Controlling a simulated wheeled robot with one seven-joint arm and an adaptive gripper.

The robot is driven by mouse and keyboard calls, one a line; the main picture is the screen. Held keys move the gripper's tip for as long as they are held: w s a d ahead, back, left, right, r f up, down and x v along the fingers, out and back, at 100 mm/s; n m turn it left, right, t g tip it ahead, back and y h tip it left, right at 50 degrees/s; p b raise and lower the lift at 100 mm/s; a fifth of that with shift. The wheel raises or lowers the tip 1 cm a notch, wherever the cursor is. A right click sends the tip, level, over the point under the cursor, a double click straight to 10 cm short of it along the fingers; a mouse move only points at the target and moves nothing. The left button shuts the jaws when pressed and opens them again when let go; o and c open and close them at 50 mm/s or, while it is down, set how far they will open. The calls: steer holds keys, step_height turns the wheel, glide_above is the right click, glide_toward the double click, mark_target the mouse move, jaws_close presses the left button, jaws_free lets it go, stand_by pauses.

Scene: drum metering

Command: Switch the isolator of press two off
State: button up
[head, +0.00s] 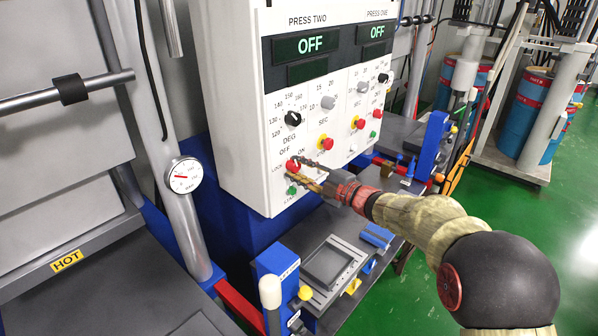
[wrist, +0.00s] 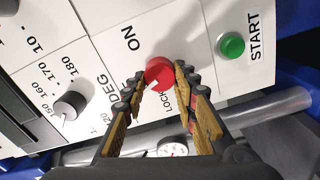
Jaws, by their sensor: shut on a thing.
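The red isolator knob (head: 293,165) of press two sits low on the white control panel (head: 232,130), with OFF, ON and LOCK printed around it. In the wrist view the red knob (wrist: 160,71) lies between my fingertips, with a white mark on its lower left side. ON shows above left and part of LOCK below; the OFF label there is hidden by a finger. My gripper (wrist: 162,78) is shut on the knob. In the head view my gripper (head: 312,172) reaches it from the right. The press two display (head: 311,42) reads OFF.
A green START button (wrist: 231,45) is close beside the knob. Press one's controls are to the right. A gauge (head: 184,174) on a post stands left; a bench (head: 330,262) lies below.

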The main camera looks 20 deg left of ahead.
steer(key=shift+f, duration=0.1)
steer(key=o, duration=1.2)
steer(key=shift+c, duration=0.2)
steer(key=v, duration=1.2)
